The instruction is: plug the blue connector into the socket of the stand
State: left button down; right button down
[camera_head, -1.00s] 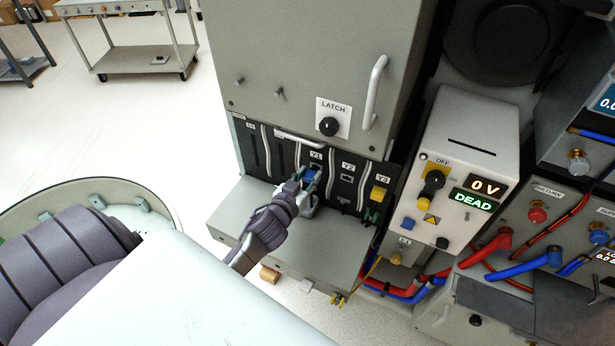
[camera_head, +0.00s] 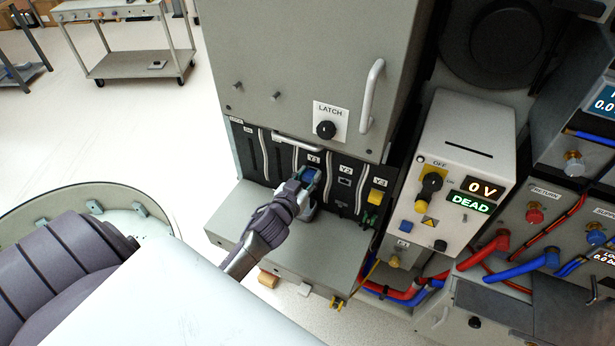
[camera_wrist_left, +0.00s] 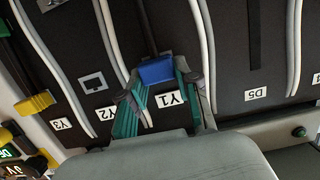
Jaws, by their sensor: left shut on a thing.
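The blue connector (camera_head: 309,174) is at the front of the Y1 slot in the dark panel low on the grey stand (camera_head: 290,75). My left gripper (camera_head: 308,182) is shut on it, reaching in from the lower left. In the left wrist view the blue connector (camera_wrist_left: 157,70) sits between the two green-lined fingertips (camera_wrist_left: 160,88), just above the Y1 label. A dark cable or strip runs up behind it. Whether it is seated in a socket is hidden. A rectangular socket (camera_wrist_left: 93,83) shows empty at Y2. My right gripper is not in view.
A yellow connector (camera_head: 377,196) sits at Y3, right of Y2. Pale curved handles (camera_wrist_left: 205,50) line the slots closely. A grey ledge (camera_head: 290,235) lies below the panel. A box reading 0 V and DEAD (camera_head: 455,170) stands to the right, with red and blue cables below.

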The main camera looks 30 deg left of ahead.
pick_arm(q)
jog(key=shift+w+a, duration=0.1)
jog(key=shift+w, duration=0.35)
jog(key=c, duration=1.1)
grip_release()
jog(key=o, duration=0.4)
jog(key=shift+c, duration=0.2)
jog(key=f+v, duration=0.1)
jog(key=v, duration=1.4)
jog(key=shift+s+p, duration=0.35)
jog(key=shift+s, duration=0.15)
